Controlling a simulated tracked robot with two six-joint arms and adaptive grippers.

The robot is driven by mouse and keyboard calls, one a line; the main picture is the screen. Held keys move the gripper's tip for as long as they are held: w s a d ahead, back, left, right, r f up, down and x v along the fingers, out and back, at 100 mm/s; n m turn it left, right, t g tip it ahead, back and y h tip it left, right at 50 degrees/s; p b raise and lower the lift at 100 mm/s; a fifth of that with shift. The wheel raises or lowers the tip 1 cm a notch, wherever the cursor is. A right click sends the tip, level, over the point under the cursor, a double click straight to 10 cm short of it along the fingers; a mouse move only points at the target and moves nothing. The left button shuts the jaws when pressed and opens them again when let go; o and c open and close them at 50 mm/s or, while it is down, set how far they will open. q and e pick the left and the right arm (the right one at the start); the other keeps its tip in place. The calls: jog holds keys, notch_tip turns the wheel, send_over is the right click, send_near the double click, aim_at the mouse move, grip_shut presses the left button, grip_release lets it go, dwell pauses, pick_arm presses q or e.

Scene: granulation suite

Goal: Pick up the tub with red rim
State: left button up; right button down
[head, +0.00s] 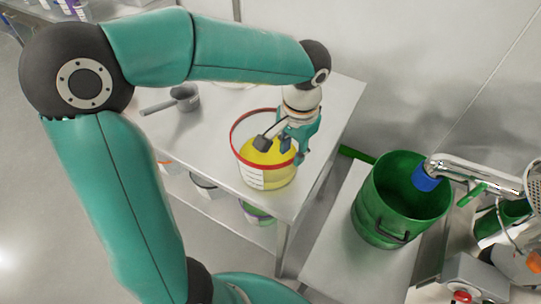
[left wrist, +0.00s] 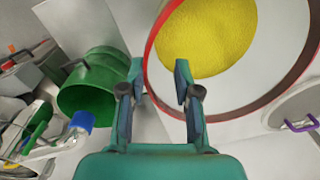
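The tub with red rim (head: 277,181) stands upright on the pale table, near its right edge. It has a white label and yellow contents. In the left wrist view its red rim (left wrist: 151,52) and yellow contents fill the upper right. My left gripper (head: 294,149) is at the tub's right side, pointing down at the rim. In the left wrist view its two fingers (left wrist: 159,72) are apart, with the near part of the rim showing between them. Whether a finger touches the wall cannot be told. My right gripper is in neither view.
A grey scoop (head: 184,97) lies on the table (head: 216,150) behind left. A green bin (head: 372,215) stands on a lower surface at the right, beside a metal pipe with a blue end (head: 424,180). Several containers sit on the shelf below. The table's left part is mostly clear.

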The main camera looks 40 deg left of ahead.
aim_at(291, 172)
pick_arm(q)
jog(key=shift+s+d+f, duration=0.15)
jog(key=shift+f, duration=1.3)
jog(key=shift+s+d+f, duration=0.1)
jog(key=shift+s+f, duration=0.05)
jog(key=shift+f, duration=1.25)
grip_shut()
